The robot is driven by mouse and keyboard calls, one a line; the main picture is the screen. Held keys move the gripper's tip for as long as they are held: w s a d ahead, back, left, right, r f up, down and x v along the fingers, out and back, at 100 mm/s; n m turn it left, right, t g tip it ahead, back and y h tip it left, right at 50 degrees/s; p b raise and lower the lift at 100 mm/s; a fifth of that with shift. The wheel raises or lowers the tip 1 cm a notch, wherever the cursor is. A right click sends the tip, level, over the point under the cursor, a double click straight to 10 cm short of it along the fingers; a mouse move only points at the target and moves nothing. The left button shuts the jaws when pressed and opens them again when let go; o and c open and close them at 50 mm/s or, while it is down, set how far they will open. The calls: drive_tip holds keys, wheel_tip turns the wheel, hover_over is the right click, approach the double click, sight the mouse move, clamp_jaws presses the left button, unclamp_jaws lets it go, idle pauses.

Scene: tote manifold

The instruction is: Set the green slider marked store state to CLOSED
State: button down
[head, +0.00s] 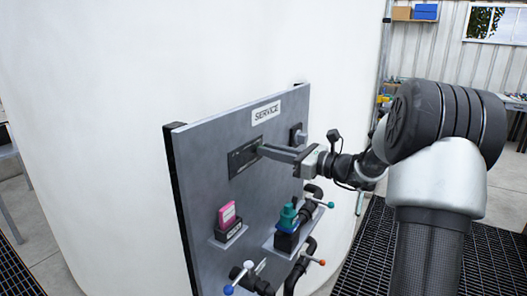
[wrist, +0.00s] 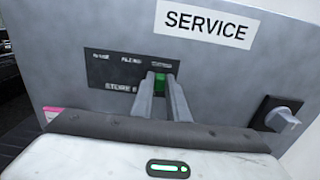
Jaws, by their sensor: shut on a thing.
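The green slider (wrist: 159,82) sits in a dark plate (wrist: 110,72) on the grey panel. In the wrist view it is under the rightmost of several small position labels, which are too blurred to read surely. The plate's lower text starts with "STORE" and my gripper hides the rest. My gripper (wrist: 160,79) has its two fingers around the slider and is shut on it. In the head view my gripper (head: 262,150) reaches in from the right to the plate (head: 239,159), and the slider is mostly hidden by the fingers.
A "SERVICE" sign (head: 266,113) is above the plate. A grey rotary knob (wrist: 282,117) is to its right. Below are a pink block (head: 226,214) in a black holder, a green-and-blue fitting (head: 288,216) on a shelf, and black pipes with coloured-tipped handles (head: 244,277).

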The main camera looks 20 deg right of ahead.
drive_tip(key=shift+w+d+r, duration=0.1)
drive_tip(key=shift+d, duration=0.1)
drive_tip(key=c, duration=1.7)
unclamp_jaws()
drive_tip(key=shift+w, duration=0.1)
drive_tip(key=v, duration=1.7)
drive_tip(key=shift+s+d, duration=0.1)
drive_tip(key=shift+s, duration=0.25)
